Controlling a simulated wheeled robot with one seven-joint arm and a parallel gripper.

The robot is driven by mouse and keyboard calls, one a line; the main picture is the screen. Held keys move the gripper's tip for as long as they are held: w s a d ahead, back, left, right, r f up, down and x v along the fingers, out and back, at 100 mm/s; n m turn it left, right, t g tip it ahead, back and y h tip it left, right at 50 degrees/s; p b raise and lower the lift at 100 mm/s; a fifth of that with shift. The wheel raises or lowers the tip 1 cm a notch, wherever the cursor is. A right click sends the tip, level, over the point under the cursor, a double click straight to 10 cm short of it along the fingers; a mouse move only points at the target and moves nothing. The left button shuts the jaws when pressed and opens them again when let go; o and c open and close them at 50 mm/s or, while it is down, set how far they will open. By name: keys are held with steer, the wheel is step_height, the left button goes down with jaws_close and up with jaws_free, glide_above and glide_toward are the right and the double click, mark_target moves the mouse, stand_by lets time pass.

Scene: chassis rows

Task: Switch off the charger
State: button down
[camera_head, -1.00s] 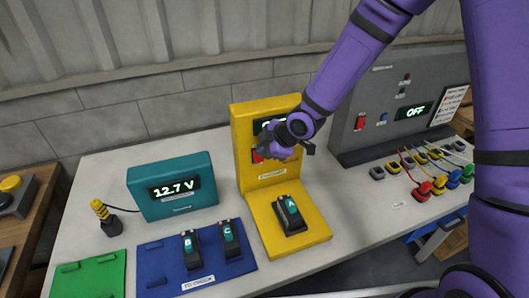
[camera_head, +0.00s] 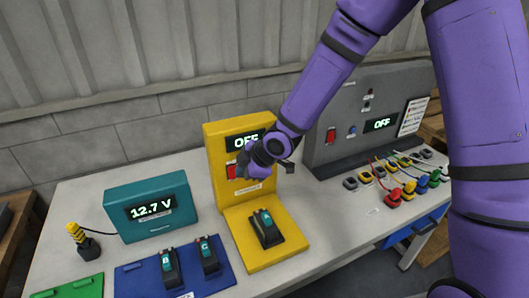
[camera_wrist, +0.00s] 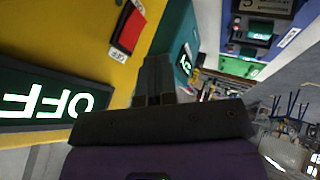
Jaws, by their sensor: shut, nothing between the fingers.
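The yellow charger (camera_head: 215,150) stands upright on the table, and its display (camera_head: 244,141) reads OFF. The display also shows rotated in the wrist view (camera_wrist: 40,102), again reading OFF. A red switch (camera_head: 232,171) sits below the display in the head view. In the wrist view the red switch (camera_wrist: 131,30) is clear of the fingers, with small labels at its ends. My gripper (camera_wrist: 157,65) is shut and empty, close to the charger's front; it partly hides the panel in the head view (camera_head: 258,162). A battery marked A (camera_head: 266,226) sits on the charger's base.
A teal meter (camera_head: 150,211) reads 12.7 V to the left. Batteries (camera_head: 169,266) and (camera_head: 207,253) stand on a blue mat (camera_head: 130,282). A grey unit (camera_head: 350,110) with an OFF display and several coloured plugs (camera_head: 409,187) stands on the right.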

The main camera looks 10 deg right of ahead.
steer(key=w+r+v, duration=0.1)
steer(key=w+v, duration=0.1)
steer(key=v, duration=0.7)
stand_by(0.7)
steer(key=shift+a+r, duration=0.15)
steer(key=s+d+r+m+t+h, duration=0.1)
steer(key=s+d+r+m+h, duration=0.3)
steer(key=d, duration=0.4)
steer(key=s+d+r+m+h, duration=0.3)
steer(key=d+r+m+h, duration=0.15)
steer(key=d+r, duration=0.2)
steer(key=s+d+r+m, duration=0.2)
steer(key=s+r+m, duration=0.1)
steer(key=s, duration=0.3)
steer(key=s+d+r+m+y, duration=0.1)
steer(key=s+d+r+m, duration=0.2)
steer(key=s, duration=0.3)
steer(key=s+d+r+m+y, duration=0.1)
steer(key=s+d+r+m, duration=0.2)
steer(key=s+m, duration=0.2)
steer(key=shift+s, duration=1)
